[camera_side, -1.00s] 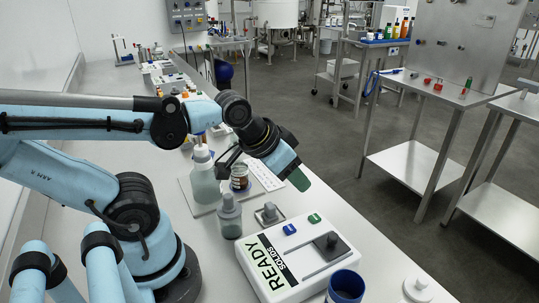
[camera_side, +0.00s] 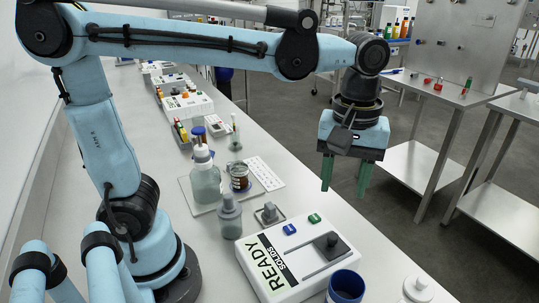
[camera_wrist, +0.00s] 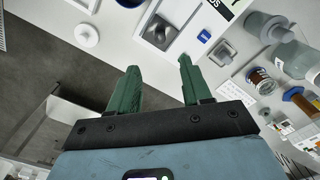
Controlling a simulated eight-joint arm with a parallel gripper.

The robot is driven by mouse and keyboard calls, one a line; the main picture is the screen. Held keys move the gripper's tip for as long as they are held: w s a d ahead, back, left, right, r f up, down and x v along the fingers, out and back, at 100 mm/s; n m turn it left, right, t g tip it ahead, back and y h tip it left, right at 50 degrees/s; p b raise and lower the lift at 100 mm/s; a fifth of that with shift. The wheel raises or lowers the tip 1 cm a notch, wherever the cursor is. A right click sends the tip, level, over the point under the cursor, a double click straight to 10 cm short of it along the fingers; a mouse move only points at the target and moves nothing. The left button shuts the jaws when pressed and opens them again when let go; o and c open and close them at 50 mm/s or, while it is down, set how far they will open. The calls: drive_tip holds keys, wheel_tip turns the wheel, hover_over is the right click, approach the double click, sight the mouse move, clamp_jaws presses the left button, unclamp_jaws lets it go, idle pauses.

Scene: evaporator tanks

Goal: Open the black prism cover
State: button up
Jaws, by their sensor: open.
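The black prism cover (camera_side: 332,245) lies flat on the top of a white instrument (camera_side: 270,274) labelled "READY" and "SOLIDS". It is a dark square plate with a small raised knob, and it looks closed. It also shows in the wrist view (camera_wrist: 158,31), beyond my fingertips. My gripper (camera_side: 345,189) points down with its two green fingers apart and empty. It is raised well above the bench, over the right edge in the side view, and touches nothing. In the wrist view the open fingers (camera_wrist: 159,66) show in front of the instrument.
A blue-rimmed cup (camera_side: 345,285) stands close to the instrument's right front. A white round piece (camera_side: 419,288) lies farther right. A grey bottle (camera_side: 229,217) and a small metal block (camera_side: 269,213) stand to its left.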

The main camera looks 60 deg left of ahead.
sight(333, 236)
wheel_tip(333, 236, down, 12)
drive_tip(key=shift+r, duration=0.1)
idle(0.5)
clamp_jaws()
idle(0.3)
